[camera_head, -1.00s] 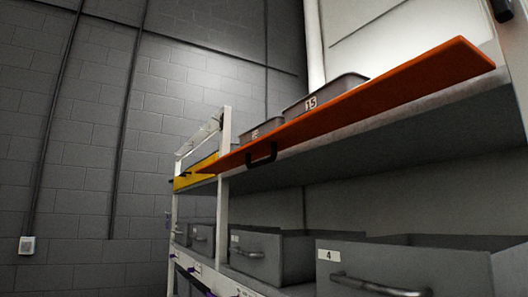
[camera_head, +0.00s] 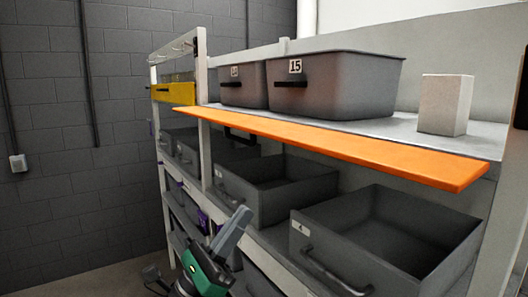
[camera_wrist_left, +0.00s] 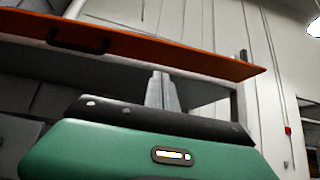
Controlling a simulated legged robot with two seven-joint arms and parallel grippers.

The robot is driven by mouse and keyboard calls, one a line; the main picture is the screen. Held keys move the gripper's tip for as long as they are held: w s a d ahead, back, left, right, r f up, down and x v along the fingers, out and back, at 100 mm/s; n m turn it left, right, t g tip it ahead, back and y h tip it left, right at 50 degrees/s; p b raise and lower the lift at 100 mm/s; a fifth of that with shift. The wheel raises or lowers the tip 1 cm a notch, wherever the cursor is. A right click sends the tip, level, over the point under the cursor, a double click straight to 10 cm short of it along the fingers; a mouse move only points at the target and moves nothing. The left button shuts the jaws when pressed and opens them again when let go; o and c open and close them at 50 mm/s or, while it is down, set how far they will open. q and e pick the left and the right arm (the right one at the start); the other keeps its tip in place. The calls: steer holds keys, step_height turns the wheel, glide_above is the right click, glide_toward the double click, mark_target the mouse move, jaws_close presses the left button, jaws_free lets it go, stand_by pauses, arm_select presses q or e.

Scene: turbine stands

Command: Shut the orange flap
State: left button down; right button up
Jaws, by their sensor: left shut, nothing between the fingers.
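The orange flap (camera_head: 340,148) is a long flat panel. It sticks out nearly level from the front edge of the upper shelf, with a black handle (camera_head: 240,135) under its left part. In the left wrist view the flap (camera_wrist_left: 150,46) runs across the top, seen from below, and its handle (camera_wrist_left: 78,39) hangs at the left. My left gripper (camera_head: 241,213) is below the flap, in front of the shelf unit, with its fingers together and empty. In the left wrist view its fingertips (camera_wrist_left: 161,76) point up toward the flap's underside, apparently apart from it. My right gripper is not in view.
Grey bins, one marked 15 (camera_head: 335,85), and a white box (camera_head: 445,104) stand on the shelf behind the flap. Open grey drawers (camera_head: 385,240) stick out below it. A yellow panel (camera_head: 173,93) is at the left. Free floor lies at lower left.

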arm_select(q)
steer(key=a+r+p+x, duration=0.1)
steer(key=p+x, duration=0.7)
steer(key=x, duration=0.4)
steer(key=shift+s+a+r, duration=0.2)
steer(key=shift+s+r, duration=0.15)
steer(key=shift+r, duration=0.1)
steer(key=shift+w, duration=0.1)
